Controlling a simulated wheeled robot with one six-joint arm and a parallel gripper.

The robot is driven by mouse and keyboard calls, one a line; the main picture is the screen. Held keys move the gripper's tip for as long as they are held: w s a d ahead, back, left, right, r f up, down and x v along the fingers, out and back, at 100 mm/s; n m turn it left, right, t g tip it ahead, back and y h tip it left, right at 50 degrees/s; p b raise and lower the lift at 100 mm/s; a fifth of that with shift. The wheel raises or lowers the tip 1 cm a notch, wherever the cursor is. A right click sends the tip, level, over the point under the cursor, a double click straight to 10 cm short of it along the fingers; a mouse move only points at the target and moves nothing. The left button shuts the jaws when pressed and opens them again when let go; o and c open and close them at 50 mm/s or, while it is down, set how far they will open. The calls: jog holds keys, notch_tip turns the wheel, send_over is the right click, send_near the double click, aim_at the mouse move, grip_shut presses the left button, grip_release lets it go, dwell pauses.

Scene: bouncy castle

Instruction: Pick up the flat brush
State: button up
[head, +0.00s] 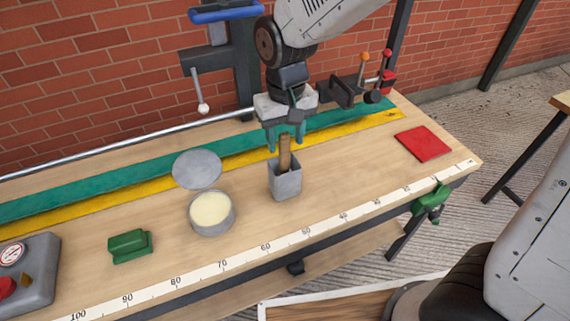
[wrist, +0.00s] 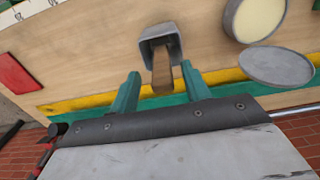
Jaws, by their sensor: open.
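The flat brush (head: 285,152) stands in a small grey square holder (head: 286,184), with its wooden handle sticking up. Its lower end is hidden inside the holder. In the wrist view the handle (wrist: 161,78) points from the holder (wrist: 158,37) toward my gripper, between the two fingers. My gripper (head: 286,138) points down above the holder, with its green fingers near the top of the handle. In the wrist view the fingers (wrist: 159,92) are apart, with a gap on each side of the handle. Contact with the handle is not visible.
A round tin with cream contents (head: 212,226) and a grey disc lid (head: 197,169) lie left of the holder. A green block (head: 130,246) and a gauge box (head: 27,272) stand farther left. A red square (head: 423,144) lies at right. A rail (head: 110,139) runs behind.

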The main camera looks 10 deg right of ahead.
aim_at(284, 147)
notch_tip(284, 147, down, 3)
jog(key=shift+a+f, duration=0.1)
jog(key=shift+a, duration=0.05)
grip_shut()
